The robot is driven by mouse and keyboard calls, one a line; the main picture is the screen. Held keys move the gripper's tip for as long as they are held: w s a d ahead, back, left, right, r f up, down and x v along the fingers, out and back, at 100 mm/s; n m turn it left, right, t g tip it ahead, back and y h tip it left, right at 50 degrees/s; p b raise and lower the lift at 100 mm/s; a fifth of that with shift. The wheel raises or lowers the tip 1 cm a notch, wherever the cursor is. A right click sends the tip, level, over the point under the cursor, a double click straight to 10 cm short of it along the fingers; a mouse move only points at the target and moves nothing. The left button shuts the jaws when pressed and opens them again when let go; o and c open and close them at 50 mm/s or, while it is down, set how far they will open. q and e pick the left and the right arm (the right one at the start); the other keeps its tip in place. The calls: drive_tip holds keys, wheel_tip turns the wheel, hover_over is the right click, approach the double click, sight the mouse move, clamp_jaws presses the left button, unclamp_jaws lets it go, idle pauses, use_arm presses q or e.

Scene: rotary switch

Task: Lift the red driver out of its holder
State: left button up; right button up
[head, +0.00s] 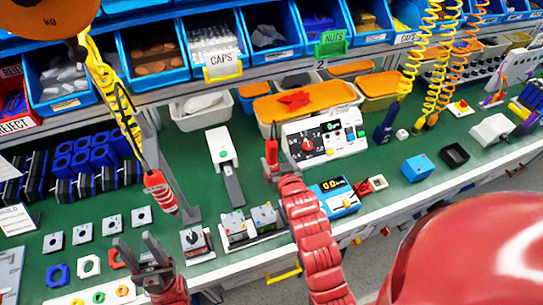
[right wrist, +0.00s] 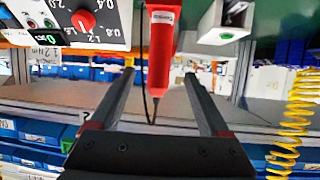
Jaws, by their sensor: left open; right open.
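A slim red driver (head: 271,152) stands upright between the white device and the dial panel in the head view. In the right wrist view, which appears upside down, the red driver (right wrist: 162,50) has a pale label and a thin black cord. My right gripper (right wrist: 160,74) is open, with a finger to each side of the driver and gaps on both sides. I cannot tell how deep the driver lies between them. Its holder is not clearly visible. My left gripper (head: 140,248) is open and empty at the lower left.
Another red-handled tool (head: 160,190) hangs on a yellow coiled cord at the left. The white device (head: 221,147) and the dial panel (head: 325,137) flank the driver closely. A blue meter (head: 335,197) stands near the front edge.

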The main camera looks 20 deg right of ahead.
sight(273, 154)
drive_tip(key=shift+x, duration=0.9)
drive_tip(key=shift+w+p, duration=0.45)
drive_tip(key=shift+p, duration=0.3)
drive_tip(key=shift+p+x, duration=1.15)
drive_tip(key=shift+x, duration=1)
drive_tip(key=shift+d+f, duration=0.1)
clamp_jaws()
